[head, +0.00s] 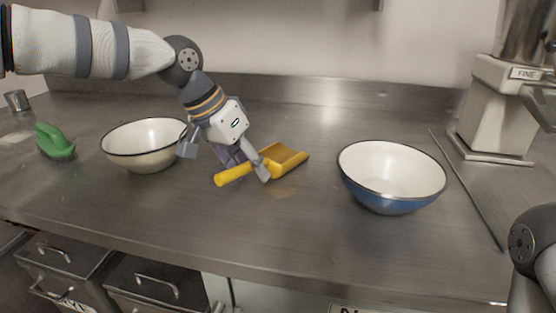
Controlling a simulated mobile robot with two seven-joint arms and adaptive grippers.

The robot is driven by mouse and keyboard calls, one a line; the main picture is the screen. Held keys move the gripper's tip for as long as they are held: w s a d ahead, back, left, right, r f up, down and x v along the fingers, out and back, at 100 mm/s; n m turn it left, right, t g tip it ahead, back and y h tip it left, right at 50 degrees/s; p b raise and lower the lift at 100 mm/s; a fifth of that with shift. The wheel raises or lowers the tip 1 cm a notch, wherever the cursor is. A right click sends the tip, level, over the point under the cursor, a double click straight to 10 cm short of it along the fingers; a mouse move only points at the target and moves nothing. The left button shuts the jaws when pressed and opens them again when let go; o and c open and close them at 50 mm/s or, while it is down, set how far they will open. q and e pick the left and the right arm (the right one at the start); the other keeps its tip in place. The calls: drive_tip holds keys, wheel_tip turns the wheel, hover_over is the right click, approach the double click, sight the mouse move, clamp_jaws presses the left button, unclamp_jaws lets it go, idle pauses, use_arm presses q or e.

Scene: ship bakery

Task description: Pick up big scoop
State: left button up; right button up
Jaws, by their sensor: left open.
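The big scoop (286,158) is yellow and lies on the steel counter between two bowls. Its handle (234,174) points to the lower left and its pan lies to the upper right. My left gripper (247,168) is over the scoop, pointing down, with its fingers around the place where the handle meets the pan. It is open. One finger shows in front of the scoop; the other is partly hidden behind it. I cannot tell whether the fingers touch the scoop. My right gripper is out of view; only part of my right arm shows at the lower right.
A cream bowl (146,158) stands left of the scoop, close to my left wrist. A blue bowl (392,199) with a white inside stands to the right. A green brush (54,141) lies far left. A grinder (494,112) stands at the back right. The counter's front (250,230) is clear.

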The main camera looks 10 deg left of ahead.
use_arm(q)
clamp_jaws()
